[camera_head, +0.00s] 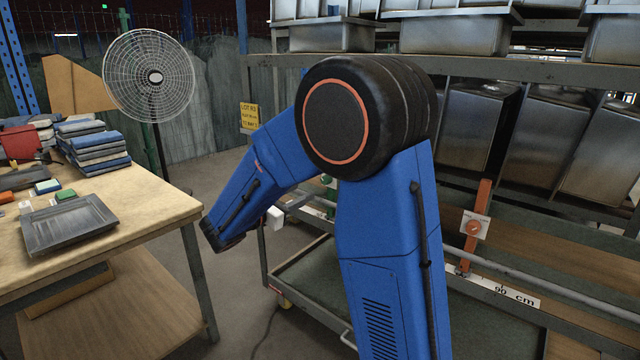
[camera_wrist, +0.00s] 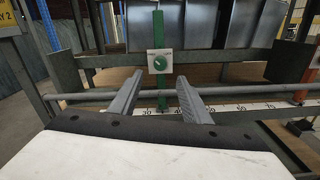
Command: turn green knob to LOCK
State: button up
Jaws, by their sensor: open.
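The green knob (camera_wrist: 159,62) sits on a white plate on an upright green post (camera_wrist: 162,98) in the wrist view. Its pointer direction and any lettering are too small to read. My gripper (camera_wrist: 160,80) is open and empty, its two grey fingers spread to the left and right below the knob in the picture. The fingers do not appear to touch it. In the head view the green knob (camera_head: 326,180) shows small behind my blue arm, and the gripper's fingers are hidden there.
A grey rail (camera_wrist: 240,93) runs across behind the fingers, above a ruler strip (camera_wrist: 235,107). An orange post with an orange knob (camera_head: 473,228) stands to the right. Steel sinks (camera_head: 475,125) fill the rack. A table (camera_head: 150,205) and a fan (camera_head: 150,76) are at left.

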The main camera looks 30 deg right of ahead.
aim_at(324, 181)
jog(key=x, duration=1)
jog(key=shift+d, duration=0.2)
jog(key=c, duration=1)
